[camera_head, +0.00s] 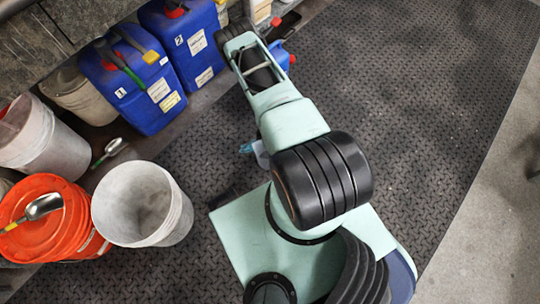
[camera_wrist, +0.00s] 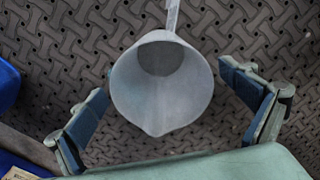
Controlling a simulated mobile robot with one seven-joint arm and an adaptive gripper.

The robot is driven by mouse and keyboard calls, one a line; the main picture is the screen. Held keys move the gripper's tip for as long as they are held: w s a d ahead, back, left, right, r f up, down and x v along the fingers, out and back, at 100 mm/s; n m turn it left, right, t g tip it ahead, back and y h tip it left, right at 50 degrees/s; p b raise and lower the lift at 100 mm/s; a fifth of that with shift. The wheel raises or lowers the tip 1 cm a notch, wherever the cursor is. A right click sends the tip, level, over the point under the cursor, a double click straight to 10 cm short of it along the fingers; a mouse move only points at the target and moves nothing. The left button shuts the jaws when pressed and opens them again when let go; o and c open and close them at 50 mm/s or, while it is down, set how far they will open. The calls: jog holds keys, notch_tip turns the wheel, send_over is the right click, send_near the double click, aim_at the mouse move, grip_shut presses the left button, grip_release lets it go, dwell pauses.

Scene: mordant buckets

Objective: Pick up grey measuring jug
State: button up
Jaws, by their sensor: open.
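The grey measuring jug (camera_wrist: 140,100) is in the middle of the wrist view, seen from above with its round mouth facing the camera. Its spout points to the bottom of the picture and its narrow handle (camera_wrist: 173,15) to the top. My gripper (camera_wrist: 164,80) is open, with one blue-padded finger on each side of the jug. Gaps show between both fingers and the jug's wall. Whether the fingertips are level with the jug or above it, I cannot tell. In the head view I cannot make out the jug or my gripper surely; my arm covers much of the middle.
Blue canisters (camera_head: 132,80) stand along the wall at the upper left. A white bucket (camera_head: 142,205), another pale bucket (camera_head: 45,140) and an orange bucket (camera_head: 50,235) with a metal scoop (camera_head: 44,207) stand at left. The dark patterned mat (camera_head: 430,90) is clear to the right.

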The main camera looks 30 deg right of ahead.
notch_tip(320, 180, down, 7)
jog(key=b, duration=0.3)
jog(key=shift+s+d+r, duration=0.1)
jog(key=shift+r, duration=0.1)
jog(key=c, duration=1.2)
